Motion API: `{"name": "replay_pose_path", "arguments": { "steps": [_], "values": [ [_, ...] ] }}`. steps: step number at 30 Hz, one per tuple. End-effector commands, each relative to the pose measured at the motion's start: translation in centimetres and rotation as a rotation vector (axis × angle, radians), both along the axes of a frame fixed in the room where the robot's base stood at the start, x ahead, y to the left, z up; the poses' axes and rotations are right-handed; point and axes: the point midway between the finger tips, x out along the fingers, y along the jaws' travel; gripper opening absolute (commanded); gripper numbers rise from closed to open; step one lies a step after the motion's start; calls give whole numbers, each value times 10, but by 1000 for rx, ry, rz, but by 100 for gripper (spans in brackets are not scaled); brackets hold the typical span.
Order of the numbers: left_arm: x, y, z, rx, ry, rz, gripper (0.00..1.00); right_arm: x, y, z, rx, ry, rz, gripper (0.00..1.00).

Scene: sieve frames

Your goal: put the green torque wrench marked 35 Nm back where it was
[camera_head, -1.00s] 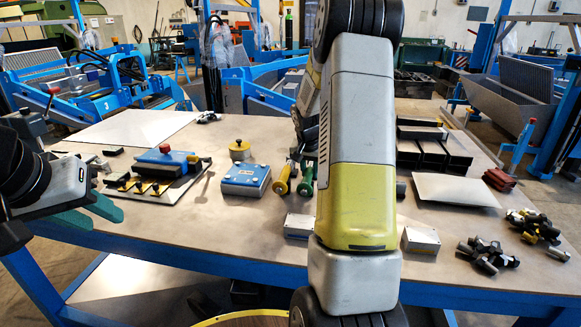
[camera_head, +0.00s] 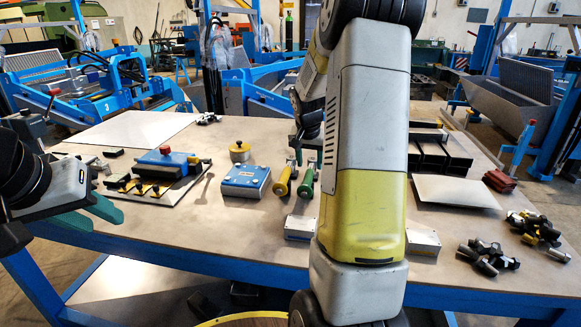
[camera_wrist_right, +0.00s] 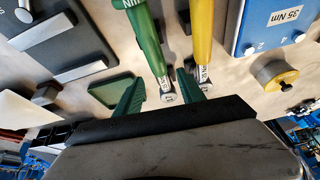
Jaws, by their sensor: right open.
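The green torque wrench (camera_head: 307,180) lies on the table with its handle towards me. It also shows in the wrist view (camera_wrist_right: 145,32); I cannot read a 35 Nm mark on it. A yellow wrench (camera_head: 284,178) lies just left of it in the head view and right of it in the wrist view (camera_wrist_right: 202,35). My right gripper (camera_wrist_right: 158,79) is open and empty, its fingers spread around the metal end of the green wrench in the picture, apparently above it. In the head view my arm partly hides this gripper. My left gripper (camera_head: 88,215) is open and empty at the table's left edge.
A blue box (camera_head: 246,181) is beside the yellow wrench; its label (camera_wrist_right: 286,15) seems to read 25 Nm. A brass-coloured knob (camera_head: 239,152) stands behind it. Silver boxes (camera_head: 423,240) sit at the front edge. A blue tool on a plate (camera_head: 165,165) lies left. Dark clamps (camera_head: 488,255) lie right.

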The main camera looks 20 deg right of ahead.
Motion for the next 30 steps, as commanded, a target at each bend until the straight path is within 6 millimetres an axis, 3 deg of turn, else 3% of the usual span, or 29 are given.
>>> {"name": "replay_pose_path", "arguments": {
  "steps": [6, 13, 17, 20, 24, 30],
  "values": [
    [0, 0, 0, 0, 0, 0, 36, -14, 9, 40, 0, -2, 0, 46],
    [0, 0, 0, 0, 0, 0, 36, -23, 17, 61, 3, -4, 9, 46],
    [0, 0, 0, 0, 0, 0, 36, -47, 41, 85, 21, -23, 69, 46],
    [0, 0, 0, 0, 0, 0, 36, -83, 74, 110, 44, -49, 164, 46],
    [0, 0, 0, 0, 0, 0, 36, -148, 126, 137, 74, -92, 333, 46],
    [0, 0, 0, 0, 0, 0, 36, -234, 181, 145, 95, -154, 555, 46]
  ]
}}
